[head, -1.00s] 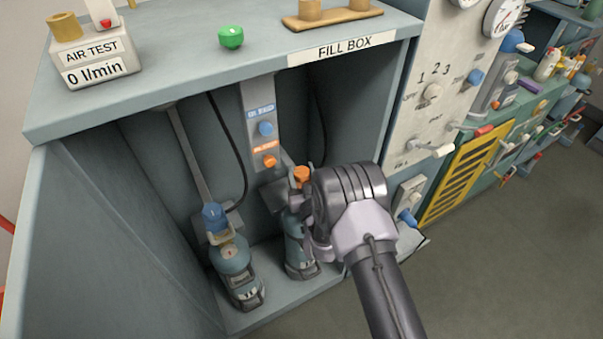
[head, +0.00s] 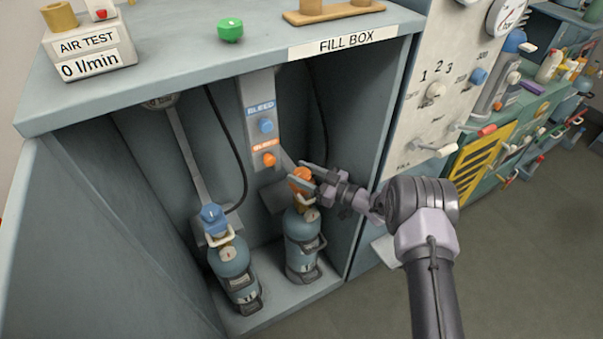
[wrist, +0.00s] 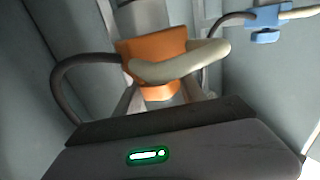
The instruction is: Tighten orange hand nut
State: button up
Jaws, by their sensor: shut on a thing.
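The orange hand nut (head: 301,186) sits at the top of the right cylinder (head: 302,243) inside the fill box. My gripper (head: 299,173) reaches in from the right, with its fingers at either side of the nut, and is shut on it. In the wrist view the orange nut (wrist: 152,48) is straight ahead, partly hidden by a cream handle (wrist: 180,64). My pale fingers show below it, partly covered by my dark gripper body. The contact points are hard to see.
A left cylinder (head: 232,270) with a blue hand nut (head: 214,218) stands beside the right one. A blue bleed knob (head: 265,126) and an orange bleed knob (head: 269,160) are on the panel above. The box's right wall (head: 365,150) is close to my arm. Hoses hang inside.

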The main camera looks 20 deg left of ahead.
aim_at(302, 175)
jog(key=shift+n+g, duration=0.6)
jog(key=shift+g, duration=0.3)
jog(key=o, duration=1.4)
jog(key=shift+c, duration=0.2)
jog(key=r+p, duration=0.2)
jog(key=r, duration=0.1)
jog(key=s+r+p, duration=0.1)
jog(key=shift+d+r+p, duration=0.2)
jog(key=shift+d+p, duration=0.1)
jog(key=s+d+p, duration=0.5)
jog(key=s+d, duration=0.2)
jog(key=s, duration=0.5)
jog(key=shift+s+d+r, duration=0.3)
jog(key=shift+d+r, duration=0.05)
jog(key=shift+d, duration=0.05)
